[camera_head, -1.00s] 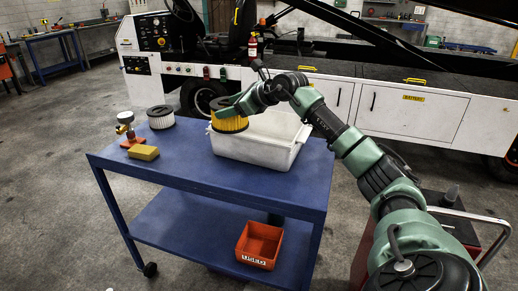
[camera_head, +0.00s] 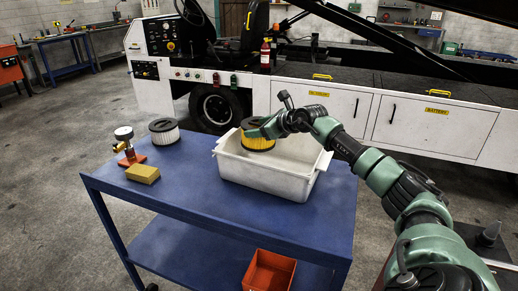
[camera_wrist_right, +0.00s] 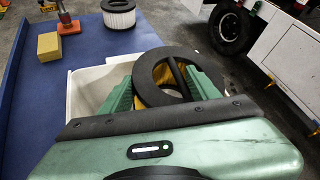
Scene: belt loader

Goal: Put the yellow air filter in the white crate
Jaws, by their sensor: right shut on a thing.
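The yellow air filter (camera_head: 258,144), a round pleated cartridge with a dark ring top, is over the back left part of the white crate (camera_head: 262,180). Its lower part overlaps the crate's inside in the head view; I cannot tell whether it touches the floor. My right gripper (camera_head: 254,131) is shut on the filter from above. In the right wrist view, the filter's dark top ring (camera_wrist_right: 164,80) sits between the green fingers, and a pale crate wall (camera_wrist_right: 88,90) shows beside it. My left gripper is not in view.
The crate stands on a blue cart top (camera_head: 200,190). To its left are a white filter (camera_head: 164,131), a gauge on a red base (camera_head: 128,145) and a yellow block (camera_head: 143,173). A red bin (camera_head: 268,271) is on the lower shelf. A white vehicle (camera_head: 400,115) stands behind.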

